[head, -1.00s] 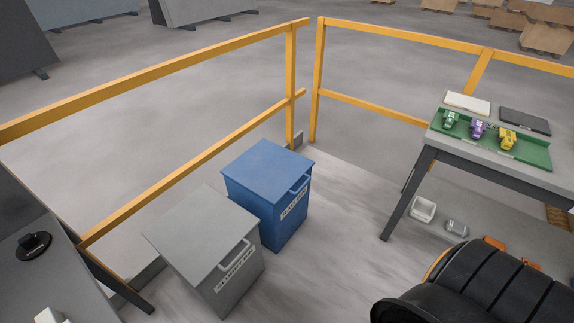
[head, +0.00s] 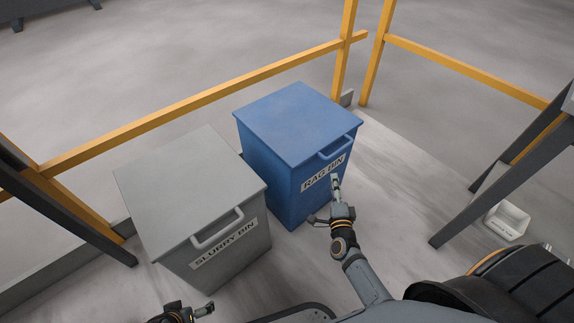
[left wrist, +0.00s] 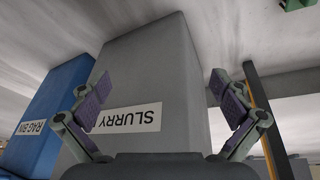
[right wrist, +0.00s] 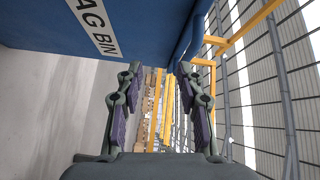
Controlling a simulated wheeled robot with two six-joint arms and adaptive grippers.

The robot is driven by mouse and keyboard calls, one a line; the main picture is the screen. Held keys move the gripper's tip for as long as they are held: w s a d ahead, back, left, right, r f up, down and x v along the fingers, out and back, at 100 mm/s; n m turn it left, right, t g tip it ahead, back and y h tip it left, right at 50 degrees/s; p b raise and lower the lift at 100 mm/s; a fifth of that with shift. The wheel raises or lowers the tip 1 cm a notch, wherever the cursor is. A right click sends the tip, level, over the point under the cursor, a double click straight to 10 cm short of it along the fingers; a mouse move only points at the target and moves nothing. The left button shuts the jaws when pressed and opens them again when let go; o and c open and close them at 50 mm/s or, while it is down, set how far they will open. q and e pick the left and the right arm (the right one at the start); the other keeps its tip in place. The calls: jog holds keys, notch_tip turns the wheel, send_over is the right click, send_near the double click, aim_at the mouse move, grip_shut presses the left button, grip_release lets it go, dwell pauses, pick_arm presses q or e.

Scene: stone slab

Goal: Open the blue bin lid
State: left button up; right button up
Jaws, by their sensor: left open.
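The blue bin (head: 290,185) stands upright with a "RAG BIN" label on its front. Its flat blue lid (head: 298,122) is closed, with a blue handle (head: 335,148) at the front edge. My right gripper (head: 335,182) is in front of the label, below the handle. In the right wrist view my right gripper (right wrist: 158,72) has its fingers apart with nothing between them; the handle (right wrist: 194,38) shows just beyond the fingertips, toward the right. My left gripper (left wrist: 160,82) is open and empty, facing the grey slurry bin (left wrist: 160,65).
The grey slurry bin (head: 195,200) stands close to the left of the blue bin, its lid closed. A yellow railing (head: 215,97) runs behind both bins. A dark table leg (head: 470,205) and a small white tray (head: 507,221) are at the right. Floor between is clear.

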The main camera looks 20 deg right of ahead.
aim_at(340, 149)
jog(key=w+d+r+m+b, duration=0.1)
jog(key=w, duration=0.2)
jog(key=w+d+r+m+h+b, duration=0.1)
jog(key=w+d+r, duration=0.1)
jog(key=w, duration=0.1)
jog(key=w+d+r+m+t+h, duration=0.1)
jog(key=w+d+m, duration=0.1)
jog(key=w, duration=0.1)
jog(key=shift+w+d+r+b, duration=0.1)
jog(key=shift+d+r+b, duration=0.05)
jog(key=shift+b, duration=0.25)
pick_arm(q)
jog(key=shift+w+d+r+t, duration=0.5)
jog(key=shift+d+r+t, duration=0.1)
jog(key=shift+d, duration=0.1)
pick_arm(e)
jog(key=shift+w+d+r, duration=0.1)
jog(key=shift+w+d, duration=0.1)
jog(key=shift+w, duration=0.25)
jog(key=shift+c, duration=0.4)
grip_shut()
